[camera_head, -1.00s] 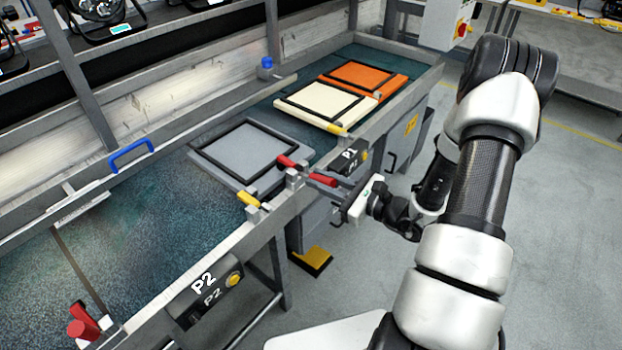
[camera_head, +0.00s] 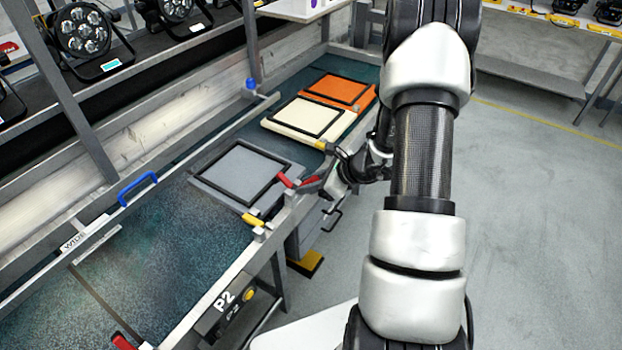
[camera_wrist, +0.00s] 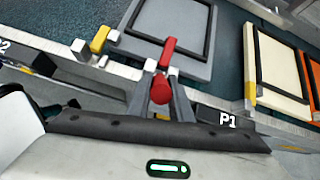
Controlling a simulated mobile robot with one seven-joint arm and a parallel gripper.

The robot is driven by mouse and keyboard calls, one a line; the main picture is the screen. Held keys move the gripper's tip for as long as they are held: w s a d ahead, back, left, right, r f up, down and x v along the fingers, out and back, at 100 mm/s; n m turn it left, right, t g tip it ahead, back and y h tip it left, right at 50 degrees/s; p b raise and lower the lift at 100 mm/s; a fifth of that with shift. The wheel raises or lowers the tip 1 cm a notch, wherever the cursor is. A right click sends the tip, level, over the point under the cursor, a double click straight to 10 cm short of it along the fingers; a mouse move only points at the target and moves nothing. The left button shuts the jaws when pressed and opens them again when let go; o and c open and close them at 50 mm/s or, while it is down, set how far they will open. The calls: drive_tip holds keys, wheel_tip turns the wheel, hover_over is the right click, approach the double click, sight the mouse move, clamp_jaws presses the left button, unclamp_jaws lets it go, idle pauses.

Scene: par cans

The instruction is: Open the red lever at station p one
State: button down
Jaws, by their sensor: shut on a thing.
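The red lever (camera_wrist: 161,88) of station P1 shows in the wrist view, its rounded end between my gripper's fingers. My gripper (camera_wrist: 163,92) is shut on it. A red bar (camera_wrist: 169,47) of the same clamp reaches over the edge of a grey panel with a black frame (camera_wrist: 205,22). The P1 label (camera_wrist: 227,120) is to the right of the fingers. In the head view my gripper (camera_head: 318,184) is at the front rail beside the red bar (camera_head: 285,180), and my arm hides the P1 label.
A cream panel (camera_head: 272,124) and an orange panel (camera_head: 318,86) lie farther along the bench. A yellow block (camera_head: 252,220) sits at the grey panel's near corner. The P2 label (camera_head: 223,300) and another red lever (camera_head: 122,341) are nearer. The floor at right is clear.

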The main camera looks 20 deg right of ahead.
drive_tip(key=r+g+p, duration=0.1)
drive_tip(key=p, duration=0.1)
drive_tip(key=w+g+h+p, duration=0.1)
drive_tip(key=p, duration=0.1)
drive_tip(key=shift+a+r+h, duration=0.3)
drive_tip(key=shift+a+r, duration=0.05)
drive_tip(key=p, duration=0.1)
drive_tip(key=g+p, duration=0.1)
drive_tip(key=p, duration=0.1)
drive_tip(key=shift+w+a+f+h, duration=0.1)
drive_tip(key=shift+w+a+h, duration=0.1)
drive_tip(key=shift+w+h, duration=0.1)
drive_tip(key=shift+f+p, duration=0.1)
drive_tip(key=shift+p, duration=0.35)
drive_tip(key=shift+w, duration=0.1)
drive_tip(key=c, duration=1.6)
unclamp_jaws()
drive_tip(key=shift+a, duration=0.1)
